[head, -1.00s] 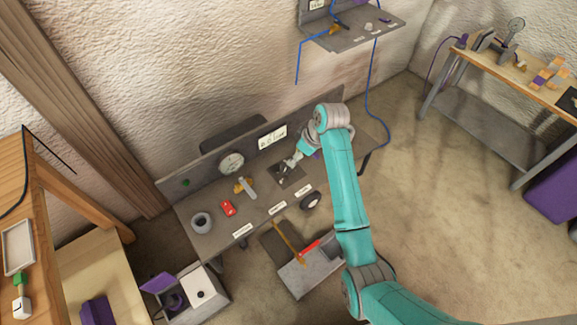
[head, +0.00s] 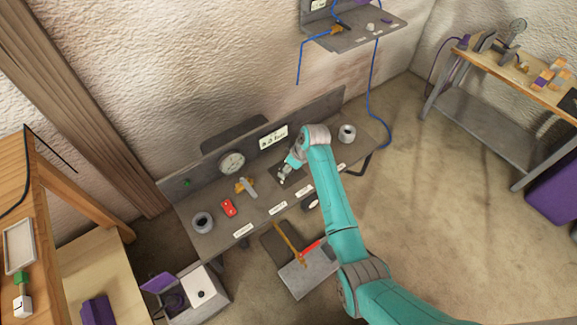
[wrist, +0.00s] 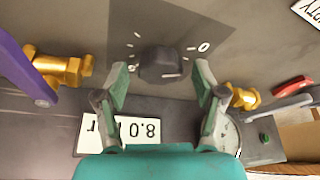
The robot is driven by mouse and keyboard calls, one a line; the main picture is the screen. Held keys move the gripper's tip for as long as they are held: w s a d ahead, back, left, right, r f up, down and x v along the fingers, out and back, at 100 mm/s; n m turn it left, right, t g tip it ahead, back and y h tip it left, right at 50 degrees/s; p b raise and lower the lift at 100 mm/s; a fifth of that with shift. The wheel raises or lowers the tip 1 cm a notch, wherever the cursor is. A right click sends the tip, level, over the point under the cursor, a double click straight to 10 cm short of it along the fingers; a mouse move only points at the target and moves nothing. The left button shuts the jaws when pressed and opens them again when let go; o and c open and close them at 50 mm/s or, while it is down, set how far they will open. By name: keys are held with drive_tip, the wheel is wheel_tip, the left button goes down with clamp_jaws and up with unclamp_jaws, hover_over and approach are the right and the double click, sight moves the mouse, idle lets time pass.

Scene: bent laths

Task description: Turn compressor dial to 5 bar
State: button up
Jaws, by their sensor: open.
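The compressor dial is a dark knob (wrist: 160,62) on a dark plate with white scale marks, one of them a 0, in the wrist view. My gripper (wrist: 161,70) is open, with one finger on each side of the knob; I cannot tell whether they touch it. In the head view my gripper (head: 284,177) is over the bench panel and the knob is hard to make out there. A sign (wrist: 120,132) shows upside down in the wrist view with 8.0 on it, partly covered by my gripper. A round gauge (head: 232,163) stands left of the sign (head: 274,137).
A brass valve with a grey handle (head: 246,187) and a red part (head: 229,208) lie left of my gripper. A brass valve (wrist: 62,70) with a purple handle is on the knob's other side.

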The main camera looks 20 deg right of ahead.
drive_tip(key=shift+c, duration=0.3)
drive_tip(key=c, duration=1.1)
